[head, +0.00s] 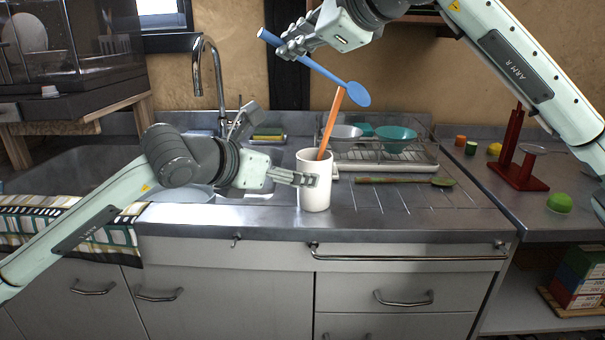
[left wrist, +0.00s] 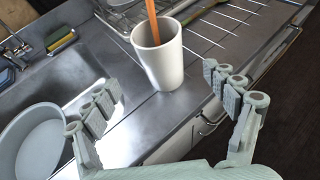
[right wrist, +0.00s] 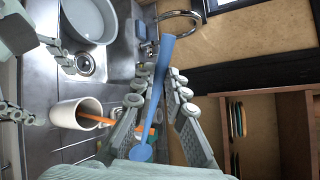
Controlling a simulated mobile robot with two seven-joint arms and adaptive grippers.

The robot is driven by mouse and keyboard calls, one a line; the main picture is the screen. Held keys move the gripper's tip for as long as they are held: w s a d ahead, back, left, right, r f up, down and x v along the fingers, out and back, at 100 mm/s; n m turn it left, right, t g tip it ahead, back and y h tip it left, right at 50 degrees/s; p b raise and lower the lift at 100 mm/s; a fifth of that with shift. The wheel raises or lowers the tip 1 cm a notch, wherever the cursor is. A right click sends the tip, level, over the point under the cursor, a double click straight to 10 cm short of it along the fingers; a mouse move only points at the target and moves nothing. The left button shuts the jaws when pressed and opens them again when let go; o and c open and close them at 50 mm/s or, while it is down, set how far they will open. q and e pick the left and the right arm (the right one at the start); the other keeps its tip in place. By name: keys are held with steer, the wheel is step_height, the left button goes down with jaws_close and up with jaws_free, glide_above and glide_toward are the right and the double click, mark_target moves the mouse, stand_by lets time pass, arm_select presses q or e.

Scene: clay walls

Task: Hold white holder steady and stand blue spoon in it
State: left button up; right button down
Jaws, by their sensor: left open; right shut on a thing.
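The white holder (head: 314,190) stands upright on the steel counter at the sink's right edge, with an orange utensil (head: 329,125) leaning to the right in it. My left gripper (head: 304,179) is open at the holder's left front side. In the left wrist view the holder (left wrist: 158,62) shows ahead, between and beyond the spread fingers; contact is not visible. My right gripper (head: 289,44) is shut on the blue spoon (head: 325,74) near its handle end, above and apart from the holder. The spoon slants, with its bowl low at the right. It also shows in the right wrist view (right wrist: 158,95).
A dish rack (head: 385,158) with bowls stands behind and right of the holder. A green-ended utensil (head: 405,181) lies on the drainboard. The tap (head: 210,75) rises at the back left. A red stand (head: 517,165) is far right. The front drainboard is clear.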

arm_select(q)
steer(key=x, duration=1)
steer(key=shift+d, duration=0.15)
steer(key=shift+c, duration=0.5)
